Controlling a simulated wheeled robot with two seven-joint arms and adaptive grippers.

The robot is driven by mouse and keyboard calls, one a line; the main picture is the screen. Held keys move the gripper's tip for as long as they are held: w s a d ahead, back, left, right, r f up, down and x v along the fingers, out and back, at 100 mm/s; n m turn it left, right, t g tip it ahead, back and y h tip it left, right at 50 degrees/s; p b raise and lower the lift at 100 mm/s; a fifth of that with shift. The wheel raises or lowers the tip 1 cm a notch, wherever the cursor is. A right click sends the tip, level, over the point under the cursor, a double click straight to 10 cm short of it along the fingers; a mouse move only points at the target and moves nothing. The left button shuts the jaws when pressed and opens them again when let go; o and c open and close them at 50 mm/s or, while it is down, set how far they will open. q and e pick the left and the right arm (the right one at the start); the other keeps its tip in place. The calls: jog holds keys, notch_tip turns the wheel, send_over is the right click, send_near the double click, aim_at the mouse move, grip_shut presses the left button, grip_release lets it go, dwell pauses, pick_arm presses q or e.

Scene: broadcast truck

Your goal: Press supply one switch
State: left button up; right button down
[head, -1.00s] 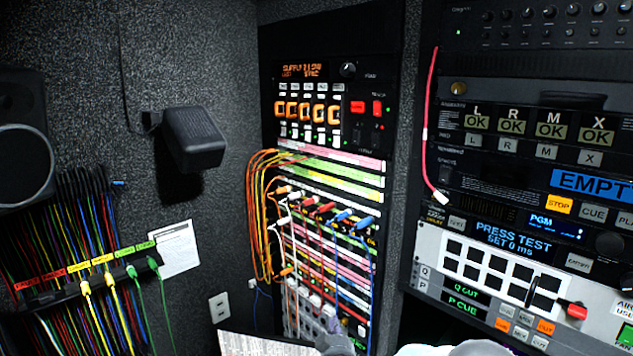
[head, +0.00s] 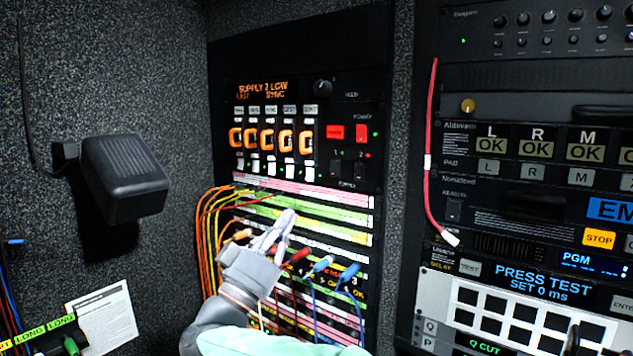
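The supply unit is a black rack panel (head: 222,107). Its orange display (head: 262,91) reads "SUPPLY 2 LOW" with "LAST SYNC" below. At its lower right, above a small supply label (head: 347,184), are two small dark switches: switch 1 (head: 337,171) and switch 2 (head: 360,171). A small red light (head: 368,155) glows beside the 2. My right gripper (head: 287,220) is below and left of these switches, in front of the patch strips, pointing up and right. Its fingers lie close together with nothing seen between them. My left gripper is out of view.
Red buttons (head: 335,132) sit above the switches. Patch cables (head: 207,235) and coloured plugs (head: 322,263) crowd around my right gripper. A red cable (head: 430,160) hangs at the right rack's edge. A black box (head: 125,178) juts from the left wall.

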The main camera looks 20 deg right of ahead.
aim_at(332, 165)
jog(key=p+x, duration=0.1)
jog(key=x, duration=0.3)
jog(key=d+f+p+x, duration=0.1)
jog(key=p+x, duration=0.1)
jog(key=x, duration=0.2)
jog(key=w+f+p+x, duration=0.1)
jog(key=x, duration=0.3)
jog(key=shift+w+d+r+p, duration=0.1)
jog(key=shift+w+d+p, duration=0.1)
jog(key=shift+d+p, duration=0.25)
jog(key=shift+d, duration=0.1)
